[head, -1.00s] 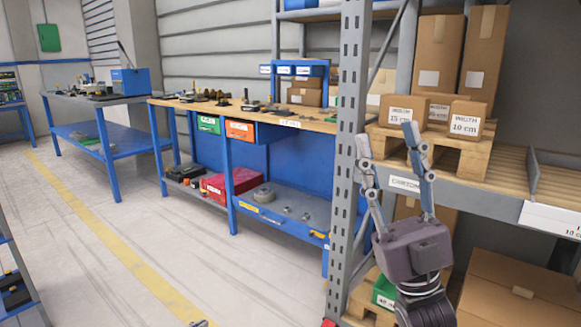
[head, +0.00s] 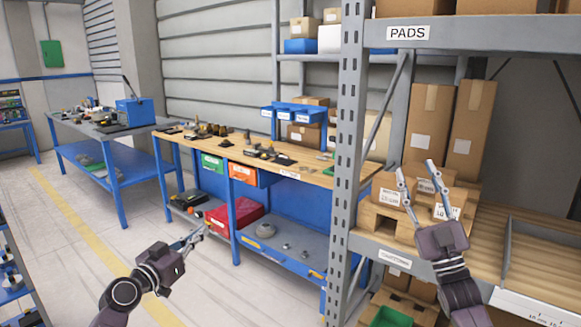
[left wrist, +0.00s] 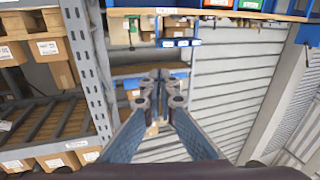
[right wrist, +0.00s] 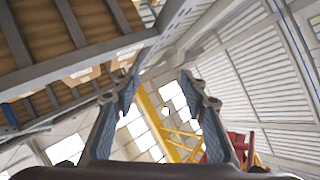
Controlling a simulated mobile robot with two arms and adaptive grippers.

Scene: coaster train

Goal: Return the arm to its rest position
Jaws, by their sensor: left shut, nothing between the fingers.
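My left gripper (head: 194,240) is in the lower left of the head view, in front of the blue workbench's lower shelf. Its fingers are shut with nothing between them. In the left wrist view its fingertips (left wrist: 160,78) meet. My right gripper (head: 424,178) is at the right of the head view, pointing up, in front of boxes on the rack. Its fingers are apart and empty. The right wrist view also shows the open fingers (right wrist: 160,82), with no object between them.
A grey rack upright (head: 348,150) stands between the workbench (head: 330,174) and the rack's shelves. Cardboard boxes (head: 433,115) sit on the rack. A shelf edge marked PADS (head: 408,33) is above my right gripper. Open floor (head: 80,255) with a yellow line lies left.

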